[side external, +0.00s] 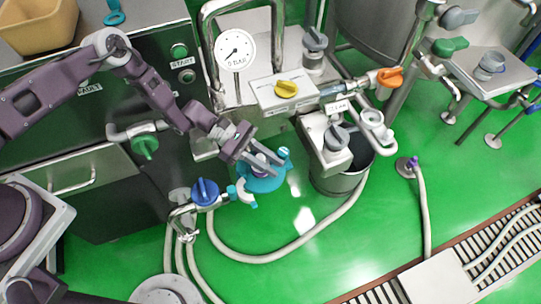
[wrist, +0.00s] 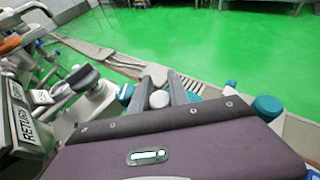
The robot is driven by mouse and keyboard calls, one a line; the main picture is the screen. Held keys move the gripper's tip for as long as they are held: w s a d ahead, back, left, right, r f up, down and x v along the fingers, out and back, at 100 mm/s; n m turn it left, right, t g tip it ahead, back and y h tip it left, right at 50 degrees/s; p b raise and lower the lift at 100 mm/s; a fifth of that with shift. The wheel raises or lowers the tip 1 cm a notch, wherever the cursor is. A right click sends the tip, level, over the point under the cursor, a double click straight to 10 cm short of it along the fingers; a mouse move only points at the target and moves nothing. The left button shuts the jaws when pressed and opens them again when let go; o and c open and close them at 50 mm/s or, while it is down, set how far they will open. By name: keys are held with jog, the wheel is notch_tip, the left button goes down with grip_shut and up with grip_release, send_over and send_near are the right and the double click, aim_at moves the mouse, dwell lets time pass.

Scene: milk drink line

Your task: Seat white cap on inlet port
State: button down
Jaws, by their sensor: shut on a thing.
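In the wrist view, the fingers of my gripper (wrist: 163,86) are closed around a small round white cap (wrist: 159,99). The cap is hard to make out between the fingers in the side view. I cannot tell for sure which fitting is the inlet port.
A pressure gauge (side external: 235,50) and a yellow-knobbed box (side external: 286,90) stand behind my gripper.

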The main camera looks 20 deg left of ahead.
jog(key=shift+f, duration=0.45)
jog(key=shift+f, duration=0.5)
jog(key=c, duration=1.2)
grip_release()
jog(key=shift+o, duration=0.2)
notch_tip(320, 180, up, 10)
